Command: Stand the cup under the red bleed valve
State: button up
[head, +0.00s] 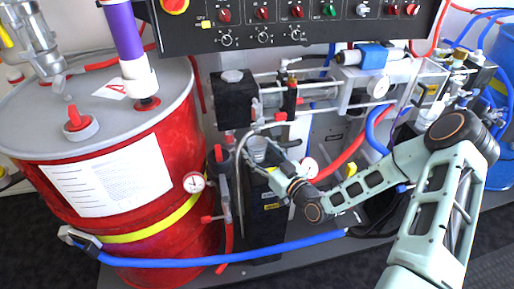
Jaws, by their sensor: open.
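My gripper (264,152) is open, at the end of my arm reaching in from the right. It is small in the head view. A pale, clear cup (257,147) shows between or right beside its fingers, above a tall black box (267,215). I cannot tell whether the fingers touch the cup or what bears it. A small red valve handle (218,153) sits on upright fittings just left of the cup, beside a curved metal tube. Another red fitting (281,116) shows above the cup. I cannot tell for sure which is the bleed valve.
A large red drum (130,225) with a gauge (193,183) fills the left. A black control panel (300,25) spans the top. Pumps, pipes and hoses crowd behind my gripper. A blue hose (230,257) crosses low in front, and a blue drum stands far right.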

jog(key=v, duration=1.1)
jog(key=shift+w, duration=0.1)
